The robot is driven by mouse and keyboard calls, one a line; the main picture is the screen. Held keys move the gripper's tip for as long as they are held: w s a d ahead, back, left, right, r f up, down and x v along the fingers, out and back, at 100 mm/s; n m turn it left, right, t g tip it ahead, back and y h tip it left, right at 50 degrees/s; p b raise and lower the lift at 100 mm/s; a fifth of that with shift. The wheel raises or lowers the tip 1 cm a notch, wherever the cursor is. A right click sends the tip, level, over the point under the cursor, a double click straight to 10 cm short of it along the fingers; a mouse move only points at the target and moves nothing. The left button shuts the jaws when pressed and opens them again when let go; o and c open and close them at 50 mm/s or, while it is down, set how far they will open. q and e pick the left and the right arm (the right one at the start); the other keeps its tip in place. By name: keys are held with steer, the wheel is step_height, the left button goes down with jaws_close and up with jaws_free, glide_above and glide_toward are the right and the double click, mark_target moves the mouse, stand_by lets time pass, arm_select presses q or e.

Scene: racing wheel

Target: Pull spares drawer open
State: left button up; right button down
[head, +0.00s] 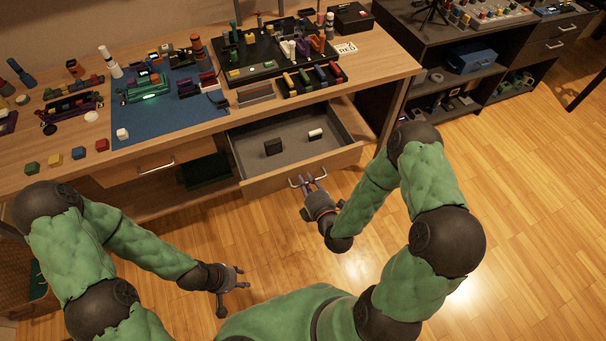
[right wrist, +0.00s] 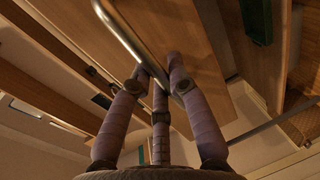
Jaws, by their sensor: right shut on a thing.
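The spares drawer (head: 300,178) under the right part of the workbench stands open in the head view. Inside it lie a black block (head: 273,147) and a smaller black-and-white piece (head: 315,134). My right gripper (head: 308,183) is at the drawer's front, shut on its metal handle (head: 294,182). In the right wrist view the fingers (right wrist: 160,85) close around the handle bar (right wrist: 122,35), partly covering it. My left gripper (head: 238,279) hangs over the floor, away from the bench, with its fingers spread and empty.
A second drawer with a handle (head: 156,168) is closed at the left. The bench top holds a blue mat (head: 165,115), a green model car (head: 146,88), coloured blocks and a black tool tray (head: 262,62). A dark shelf unit (head: 450,80) stands at right. The floor at right is clear.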

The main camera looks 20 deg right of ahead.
steer(key=shift+s, duration=0.15)
steer(key=c, duration=1.2)
jaws_free()
steer(key=shift+o, duration=0.2)
steer(key=v, duration=1.2)
steer(key=a+f+m+g+y+p, duration=0.1)
steer(key=a+f+m+g+y, duration=0.3)
steer(key=f+m+g, duration=0.55)
steer(key=s+a+f+m+g, duration=0.5)
steer(key=s+a+m, duration=0.1)
steer(key=m, duration=0.5)
steer(key=shift+s+a+f+g+h+p, duration=0.25)
steer(key=shift+a+g+h+p, duration=0.05)
steer(key=shift+g, duration=0.05)
